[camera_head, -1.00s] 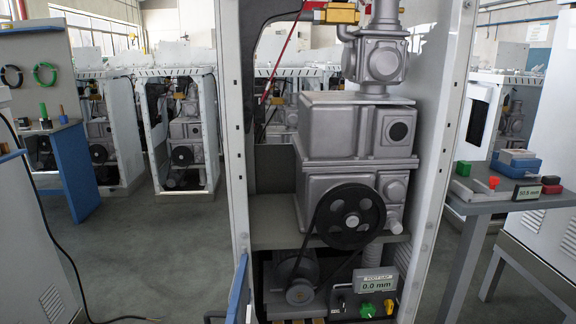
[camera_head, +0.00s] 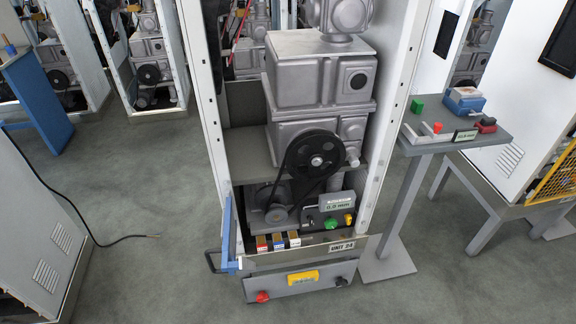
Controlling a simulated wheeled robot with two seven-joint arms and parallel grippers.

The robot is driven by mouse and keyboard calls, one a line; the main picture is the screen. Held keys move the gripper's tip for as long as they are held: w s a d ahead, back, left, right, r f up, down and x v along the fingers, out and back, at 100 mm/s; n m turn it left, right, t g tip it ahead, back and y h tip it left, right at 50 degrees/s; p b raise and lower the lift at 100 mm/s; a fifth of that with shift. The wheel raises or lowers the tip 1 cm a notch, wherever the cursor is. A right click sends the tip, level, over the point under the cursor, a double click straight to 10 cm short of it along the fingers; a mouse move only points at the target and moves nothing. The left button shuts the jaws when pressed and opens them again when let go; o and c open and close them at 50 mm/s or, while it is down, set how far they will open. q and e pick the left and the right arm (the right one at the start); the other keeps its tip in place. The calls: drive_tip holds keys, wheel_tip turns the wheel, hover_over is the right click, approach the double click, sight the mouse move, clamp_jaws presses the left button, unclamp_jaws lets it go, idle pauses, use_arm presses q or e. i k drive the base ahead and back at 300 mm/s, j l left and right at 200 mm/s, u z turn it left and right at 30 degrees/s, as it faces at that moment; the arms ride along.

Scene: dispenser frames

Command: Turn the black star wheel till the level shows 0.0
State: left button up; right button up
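A small black knob (camera_head: 341,282), which may be the black star wheel, sits at the right end of the low grey front panel (camera_head: 320,290) of the dispenser frame. Its shape is too small to make out. A red knob (camera_head: 262,297) is at the panel's left end. A display (camera_head: 339,206) inside the frame appears to read 0.0 mm. Neither of my grippers is in view.
A large black pulley (camera_head: 316,161) and grey pump housing fill the frame. A side table (camera_head: 470,140) with small devices stands at the right. A black cable (camera_head: 85,230) lies on the floor at left; floor in front is clear.

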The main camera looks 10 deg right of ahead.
sight(341, 283)
drive_tip(key=k+z, duration=0.35)
drive_tip(key=k, duration=0.7)
